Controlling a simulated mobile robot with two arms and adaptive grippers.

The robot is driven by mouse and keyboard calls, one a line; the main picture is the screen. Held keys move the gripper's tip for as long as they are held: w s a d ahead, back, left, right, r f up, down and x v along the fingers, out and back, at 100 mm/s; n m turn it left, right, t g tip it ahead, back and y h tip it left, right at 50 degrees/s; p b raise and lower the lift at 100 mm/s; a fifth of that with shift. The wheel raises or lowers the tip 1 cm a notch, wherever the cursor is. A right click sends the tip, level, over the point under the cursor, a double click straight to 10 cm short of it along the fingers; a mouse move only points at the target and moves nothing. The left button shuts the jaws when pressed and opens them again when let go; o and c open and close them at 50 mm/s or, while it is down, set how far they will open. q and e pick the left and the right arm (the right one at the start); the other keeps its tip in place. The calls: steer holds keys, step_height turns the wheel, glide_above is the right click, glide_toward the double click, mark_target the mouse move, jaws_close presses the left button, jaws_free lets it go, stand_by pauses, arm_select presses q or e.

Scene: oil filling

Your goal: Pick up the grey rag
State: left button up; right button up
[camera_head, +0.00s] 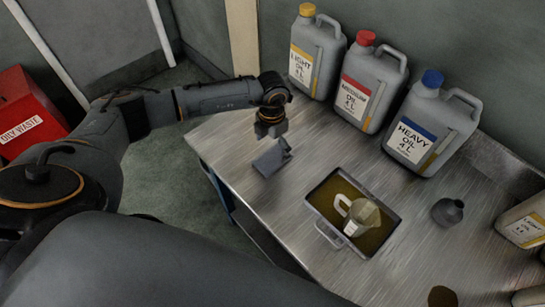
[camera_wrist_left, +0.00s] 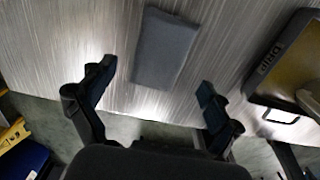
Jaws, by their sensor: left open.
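The grey rag (camera_head: 270,160) lies on the metal table near its left end, below my left gripper (camera_head: 272,132) in the head view. In the left wrist view the rag (camera_wrist_left: 165,48) is a flat, folded dark grey rectangle. My left gripper (camera_wrist_left: 156,80) is open there, its two fingers wide apart. The rag lies mostly beyond the fingertips, between their lines, and nothing is held. My right gripper is in neither view.
A tray (camera_head: 322,231) with brown oil and a clear jug (camera_head: 360,216) stands right of the rag. Light (camera_head: 316,54), red-capped (camera_head: 369,84) and heavy (camera_head: 430,125) oil cans line the back. A small dark grey container (camera_head: 448,212) stands farther right. A red oily-waste bin (camera_head: 28,110) is at left.

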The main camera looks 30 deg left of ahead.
mark_target(273, 157)
arm_select(q)
step_height(273, 157, down, 4)
steer(key=shift+d+r+p, duration=0.1)
steer(key=shift+r+p, duration=0.05)
steer(key=shift+p, duration=0.55)
steer(key=shift+f, duration=0.45)
steer(key=c, duration=1.1)
steer(key=shift+c, duration=0.2)
steer(key=shift+w+r+b, duration=0.1)
steer(key=shift+r+b, duration=0.25)
steer(key=shift+r, duration=0.1)
steer(key=r, duration=0.1)
steer(key=r+b, duration=0.1)
steer(key=shift+s+d+r, duration=0.1)
steer(key=shift+s+r, duration=0.1)
steer(key=shift+r, duration=0.1)
steer(key=s+d+r+b, duration=0.4)
steer(key=s+d+r, duration=0.4)
steer(key=s+r, duration=0.1)
steer(key=shift+s+r, duration=0.3)
steer(key=shift+s, duration=0.6)
steer(key=shift+d, duration=0.1)
